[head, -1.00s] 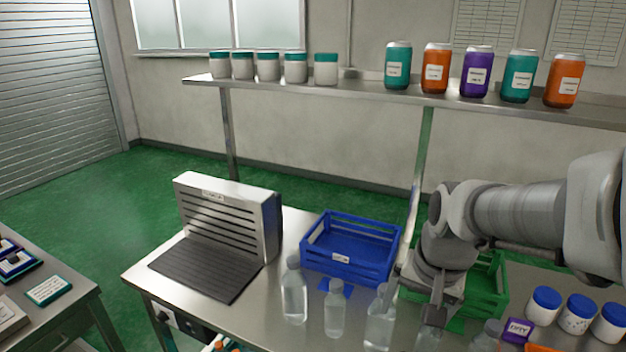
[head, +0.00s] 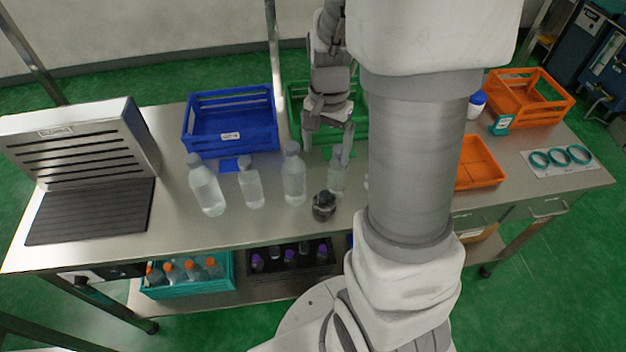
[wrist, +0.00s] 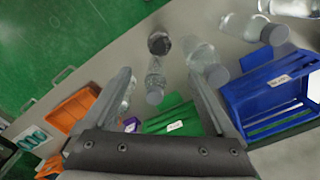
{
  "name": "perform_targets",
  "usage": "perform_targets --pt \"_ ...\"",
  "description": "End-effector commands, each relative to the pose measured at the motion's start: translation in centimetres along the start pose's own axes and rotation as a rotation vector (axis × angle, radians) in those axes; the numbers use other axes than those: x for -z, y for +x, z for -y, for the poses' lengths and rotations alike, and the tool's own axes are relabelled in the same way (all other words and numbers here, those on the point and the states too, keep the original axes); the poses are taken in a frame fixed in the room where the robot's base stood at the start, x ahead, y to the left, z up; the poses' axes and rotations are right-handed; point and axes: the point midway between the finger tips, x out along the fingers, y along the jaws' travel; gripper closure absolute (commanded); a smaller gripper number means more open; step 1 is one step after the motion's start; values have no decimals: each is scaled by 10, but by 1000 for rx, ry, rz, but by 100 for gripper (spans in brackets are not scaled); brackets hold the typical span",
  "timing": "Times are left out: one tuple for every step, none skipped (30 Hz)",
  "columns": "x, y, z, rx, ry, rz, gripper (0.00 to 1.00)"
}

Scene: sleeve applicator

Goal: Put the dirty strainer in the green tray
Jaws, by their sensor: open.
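The strainer seems to be a small dark round piece (head: 323,205) on the steel bench, near its front edge, in front of the clear bottles. It also shows in the wrist view (wrist: 158,43), beyond my fingertips. The green tray (head: 297,115) is a slatted crate at the back of the bench, partly hidden behind my gripper. Its edge also shows in the wrist view (wrist: 172,120). My gripper (head: 330,140) points down by the tray's front side. It is open, with nothing between its fingers (wrist: 160,80).
Several clear bottles, such as one tall bottle (head: 294,176), stand between the tray and the front edge. One bottle (head: 337,176) is close to my gripper and the strainer. A blue crate (head: 232,142) stands left of the green tray. Orange trays (head: 480,165) are on the right.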

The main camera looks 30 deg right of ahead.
Motion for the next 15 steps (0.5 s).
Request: perform_targets --pt "0 4 -1 -3 3 2 9" --pt "0 8 -1 -4 3 4 9" --pt "0 13 -1 -5 3 4 9" --pt "0 19 -1 -5 3 4 9" --pt "0 25 -1 -6 4 6 9" --pt "-1 34 -1 -6 4 6 9" --pt "-1 40 -1 -7 3 6 9" --pt "-1 47 -2 -7 3 7 9" --pt "-1 56 -2 -7 4 6 9" --pt "-1 62 -2 -6 5 6 9" --pt "-1 68 -2 -6 4 6 9" --pt "0 76 -1 -5 2 5 9" --pt "-1 82 -1 -6 2 6 9" --pt "-1 88 -2 -5 4 5 9" --pt "-1 94 -2 -5 5 5 9"
